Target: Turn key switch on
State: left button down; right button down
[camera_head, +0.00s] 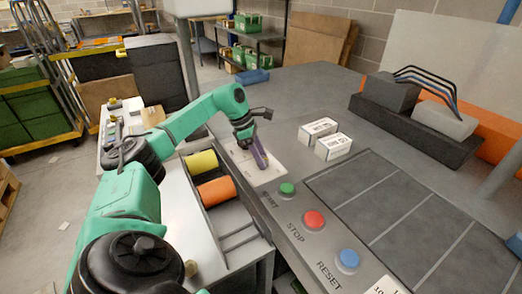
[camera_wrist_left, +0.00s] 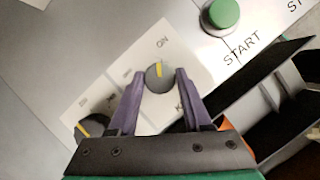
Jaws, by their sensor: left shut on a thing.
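The key switch (camera_wrist_left: 160,78) is a dark round knob with a yellow pointer mark, on a white label plate (camera_wrist_left: 75,118). The word ON is printed above it in the left wrist view, and the yellow mark points roughly toward that word. My left gripper (camera_wrist_left: 156,92) has its purple fingers on both sides of the knob and is shut on it. In the head view my left gripper (camera_head: 263,162) reaches down to the white plate (camera_head: 240,156) on the console, and its fingers hide the knob there. My right gripper is not in view.
A second knob with a yellow mark (camera_wrist_left: 92,127) sits on the same plate. The green START button (camera_head: 287,189), red STOP button (camera_head: 314,220) and blue RESET button (camera_head: 347,260) line the console edge. Two white boxes (camera_head: 333,146) stand nearby. Yellow (camera_head: 201,162) and orange (camera_head: 216,191) rolls lie below left.

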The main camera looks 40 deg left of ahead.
pick_arm(q)
jog(key=shift+a+r+m+p, duration=0.1)
jog(key=shift+m+p, duration=0.4)
jog(key=shift+m, duration=0.4)
jog(key=shift+g, duration=0.3)
jog(key=shift+c, duration=1.7)
grip_release()
jog(key=p+v, duration=0.1)
jog(key=v, duration=1.3)
jog(key=shift+a+r, duration=0.15)
jog(key=shift+a, duration=0.15)
